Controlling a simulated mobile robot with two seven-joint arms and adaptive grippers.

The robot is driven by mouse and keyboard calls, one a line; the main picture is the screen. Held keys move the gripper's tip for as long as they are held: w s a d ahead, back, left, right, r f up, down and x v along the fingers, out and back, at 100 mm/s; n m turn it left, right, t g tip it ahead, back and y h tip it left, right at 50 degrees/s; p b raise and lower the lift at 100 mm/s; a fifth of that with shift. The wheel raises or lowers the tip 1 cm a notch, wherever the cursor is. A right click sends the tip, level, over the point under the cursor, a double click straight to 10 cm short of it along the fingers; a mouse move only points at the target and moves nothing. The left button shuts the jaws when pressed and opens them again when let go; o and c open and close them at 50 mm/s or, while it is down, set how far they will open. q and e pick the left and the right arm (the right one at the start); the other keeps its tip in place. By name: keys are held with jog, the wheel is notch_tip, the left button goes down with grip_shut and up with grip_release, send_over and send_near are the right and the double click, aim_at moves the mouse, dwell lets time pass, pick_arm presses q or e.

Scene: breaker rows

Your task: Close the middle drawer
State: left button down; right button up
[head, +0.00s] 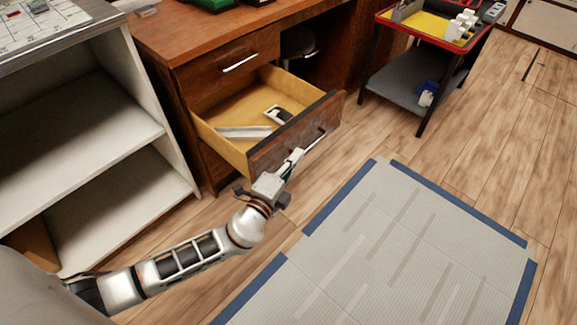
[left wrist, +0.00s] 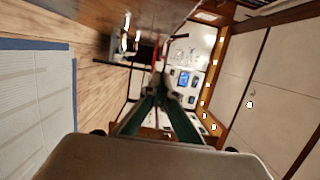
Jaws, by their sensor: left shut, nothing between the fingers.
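The open drawer (head: 292,132) sticks out of the wooden desk, below a shut drawer (head: 225,72) with a silver handle. It has a dark wood front with a light bar handle and pale yellow inner walls. A flat grey object (head: 243,132) and a black-and-white item (head: 279,115) lie inside. My left gripper (head: 297,156) is at the outer face of the drawer front, near its handle; I cannot tell if it touches. Its fingers are together and empty, also in the left wrist view (left wrist: 160,88). What lies under the open drawer is mostly hidden. My right gripper is not in view.
A white open shelf (head: 110,150) stands left of the desk. A red-rimmed cart (head: 405,80) with a grey lower shelf stands at the back right. A grey mat (head: 400,250) with blue edges lies on the clear wooden floor in front.

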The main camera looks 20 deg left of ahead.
aim_at(291, 141)
pick_arm(q)
jog(key=w+a, duration=0.2)
jog(key=w, duration=0.1)
jog(key=w+a, duration=0.1)
jog(key=w, duration=0.1)
jog(key=shift+a+f, duration=0.1)
jog(key=shift+a, duration=0.05)
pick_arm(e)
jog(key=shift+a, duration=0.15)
pick_arm(q)
jog(key=shift+a, duration=0.1)
